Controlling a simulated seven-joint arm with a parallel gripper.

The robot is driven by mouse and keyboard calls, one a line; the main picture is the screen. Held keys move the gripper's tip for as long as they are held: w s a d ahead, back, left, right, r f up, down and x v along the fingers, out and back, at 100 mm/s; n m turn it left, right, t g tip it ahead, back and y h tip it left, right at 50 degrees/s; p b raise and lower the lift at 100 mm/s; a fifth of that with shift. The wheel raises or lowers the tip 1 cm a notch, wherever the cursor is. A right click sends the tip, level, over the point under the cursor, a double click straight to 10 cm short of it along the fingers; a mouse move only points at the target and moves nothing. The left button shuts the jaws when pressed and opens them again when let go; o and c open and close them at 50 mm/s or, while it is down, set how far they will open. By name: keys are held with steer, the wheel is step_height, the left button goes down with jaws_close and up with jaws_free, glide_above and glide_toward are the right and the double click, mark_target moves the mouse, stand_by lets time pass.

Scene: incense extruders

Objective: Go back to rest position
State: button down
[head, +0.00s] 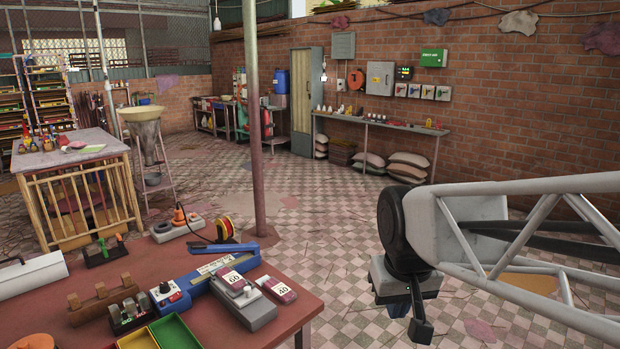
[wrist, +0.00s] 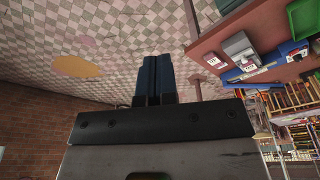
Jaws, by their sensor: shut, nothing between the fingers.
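My gripper (head: 420,327) hangs at the right of the head view, over the checkered floor and to the right of the red-brown table. In the wrist view my gripper (wrist: 152,62) points away with its two dark fingers close together. It is shut and empty. My arm's white lattice link reaches in from the right edge of the head view. The gripper is well apart from the table and touches nothing that I can see.
The red-brown table (head: 283,312) holds a grey scale-like device (head: 245,306), a blue tool (head: 218,262) and yellow and green trays (head: 175,334). A vertical pole (head: 254,130) stands behind it. The checkered floor (head: 330,230) is largely clear. A long bench (head: 380,124) lines the brick wall.

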steer(key=s+d+f, duration=0.1)
steer(key=s+d, duration=0.1)
steer(key=s, duration=0.2)
steer(key=s+d+f+m, duration=0.1)
steer(key=s+d+f, duration=0.1)
steer(key=s, duration=0.3)
steer(key=shift+s+d, duration=0.25)
steer(key=shift+s, duration=0.05)
